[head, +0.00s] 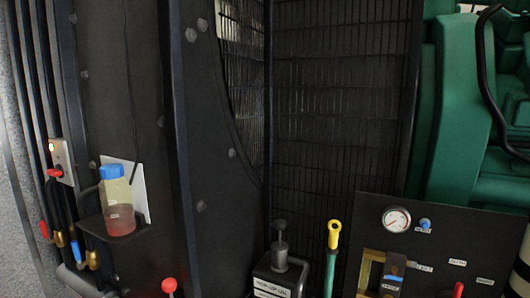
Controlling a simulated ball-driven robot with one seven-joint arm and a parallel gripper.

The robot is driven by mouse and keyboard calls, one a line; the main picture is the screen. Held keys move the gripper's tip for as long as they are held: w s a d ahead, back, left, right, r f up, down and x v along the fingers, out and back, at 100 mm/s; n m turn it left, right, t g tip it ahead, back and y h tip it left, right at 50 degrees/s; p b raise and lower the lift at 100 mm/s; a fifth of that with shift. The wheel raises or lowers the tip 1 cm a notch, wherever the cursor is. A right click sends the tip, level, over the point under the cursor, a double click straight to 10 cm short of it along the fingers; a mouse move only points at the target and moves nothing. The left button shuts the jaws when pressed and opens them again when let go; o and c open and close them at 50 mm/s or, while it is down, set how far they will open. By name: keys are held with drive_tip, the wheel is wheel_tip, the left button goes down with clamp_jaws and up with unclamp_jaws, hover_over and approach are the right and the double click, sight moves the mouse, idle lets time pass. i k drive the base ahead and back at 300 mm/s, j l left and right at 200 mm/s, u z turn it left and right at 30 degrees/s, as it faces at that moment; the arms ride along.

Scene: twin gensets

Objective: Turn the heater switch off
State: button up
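A narrow metal switch plate (65,158) is mounted at the far left, with a glowing orange-white lamp near its top. A red-ended lever or knob (54,173) sits in front of its lower part. I see no readable label there, so I cannot tell for sure that this is the heater switch or which position it is in. My gripper is not in the head view.
A blue-capped bottle with red fluid (120,215) stands on a bracket beside the plate. Red and blue valve handles and hoses hang below it. A black gauge panel (450,232) stands at lower right, near a yellow-topped handle (334,234). Green machinery (462,120) is behind.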

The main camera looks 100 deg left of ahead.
sight(59, 171)
drive_tip(key=u, duration=3.9)
